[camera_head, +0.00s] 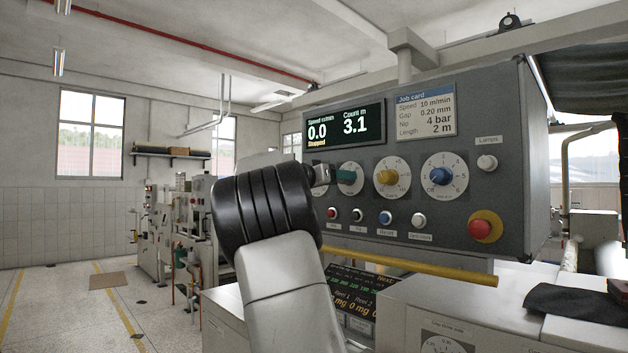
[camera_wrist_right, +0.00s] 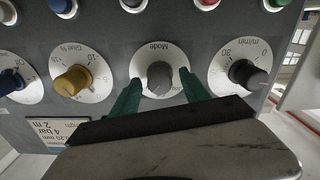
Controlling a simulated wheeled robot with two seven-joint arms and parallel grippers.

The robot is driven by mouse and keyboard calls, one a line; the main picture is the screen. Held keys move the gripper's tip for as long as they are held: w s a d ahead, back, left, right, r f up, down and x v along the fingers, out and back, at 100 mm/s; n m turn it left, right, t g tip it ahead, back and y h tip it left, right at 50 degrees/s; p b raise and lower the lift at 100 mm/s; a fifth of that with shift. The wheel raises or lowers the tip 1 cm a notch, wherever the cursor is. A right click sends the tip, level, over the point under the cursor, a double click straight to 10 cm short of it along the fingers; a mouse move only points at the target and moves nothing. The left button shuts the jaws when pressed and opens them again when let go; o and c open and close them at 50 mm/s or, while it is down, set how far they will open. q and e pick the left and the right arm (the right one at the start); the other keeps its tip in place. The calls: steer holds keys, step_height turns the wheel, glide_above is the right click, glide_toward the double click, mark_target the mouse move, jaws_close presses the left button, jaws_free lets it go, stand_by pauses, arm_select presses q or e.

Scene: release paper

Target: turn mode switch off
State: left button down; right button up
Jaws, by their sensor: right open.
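The mode switch (camera_wrist_right: 160,78) is a grey knob on a white round dial marked "Mode", upright panel behind it. In the right wrist view the picture is upside down. My right gripper (camera_wrist_right: 159,88) is open, with one teal finger on each side of the knob and a gap showing on both sides. In the head view my right gripper (camera_head: 347,177) is in front of the mode dial (camera_head: 352,166) and hides its knob. I cannot tell which position the knob points to. My left gripper is not in view.
The yellow glue knob (camera_head: 390,177) and black speed knob (camera_wrist_right: 248,74) flank the mode dial. A blue knob (camera_head: 440,175), red stop button (camera_head: 480,229) and small push buttons (camera_head: 386,217) are nearby. The display (camera_head: 344,127) reads "Stopped". A yellow bar (camera_head: 410,265) runs below.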

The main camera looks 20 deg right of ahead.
steer(key=shift+c, duration=0.4)
jaws_close()
steer(key=n, duration=0.8)
steer(key=shift+n, duration=0.3)
stand_by(0.4)
